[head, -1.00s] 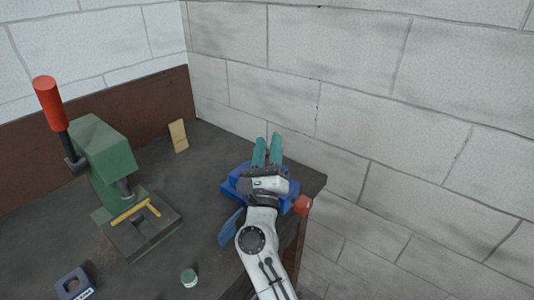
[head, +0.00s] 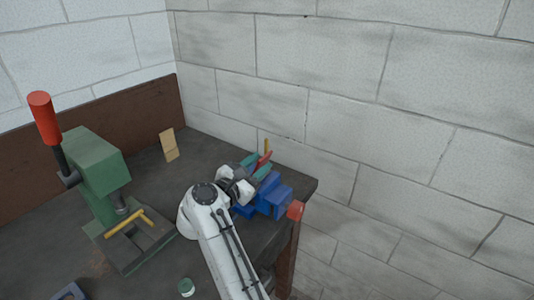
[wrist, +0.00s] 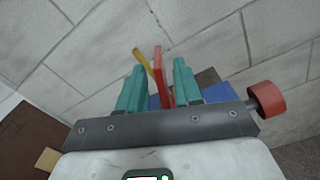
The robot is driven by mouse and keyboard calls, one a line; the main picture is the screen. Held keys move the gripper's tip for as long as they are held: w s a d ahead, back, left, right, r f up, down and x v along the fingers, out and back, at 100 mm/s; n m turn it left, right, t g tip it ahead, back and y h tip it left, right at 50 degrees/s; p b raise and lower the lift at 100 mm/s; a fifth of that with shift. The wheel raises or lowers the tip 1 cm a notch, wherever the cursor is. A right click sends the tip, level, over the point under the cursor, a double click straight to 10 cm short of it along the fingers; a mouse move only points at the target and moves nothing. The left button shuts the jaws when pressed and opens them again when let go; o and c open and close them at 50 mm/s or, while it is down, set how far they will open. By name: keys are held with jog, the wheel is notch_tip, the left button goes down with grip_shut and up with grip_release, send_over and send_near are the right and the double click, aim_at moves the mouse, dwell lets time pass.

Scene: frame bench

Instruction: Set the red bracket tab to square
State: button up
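The red bracket tab (wrist: 160,78) stands up between the two teal fingers of my gripper (wrist: 157,88) in the wrist view, with a visible gap to each finger. In the head view the red tab (head: 264,160) shows at the fingertips of my gripper (head: 254,165), partly hidden. My gripper is open around the tab. A yellow strip (wrist: 143,62) rises just behind the tab and leans away from it; its tip also shows in the head view (head: 266,146). The blue vise (head: 270,195) is below and beside the gripper; the tab's base is hidden.
A red knob (wrist: 267,100) projects at the vise's right, by the bench edge. A green press (head: 97,165) with a red-handled lever (head: 44,118) stands left. A block wall rises behind.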

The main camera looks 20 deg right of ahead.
aim_at(268, 160)
jog(key=shift+p+x, duration=0.35)
jog(key=shift+x, duration=2)
grip_shut()
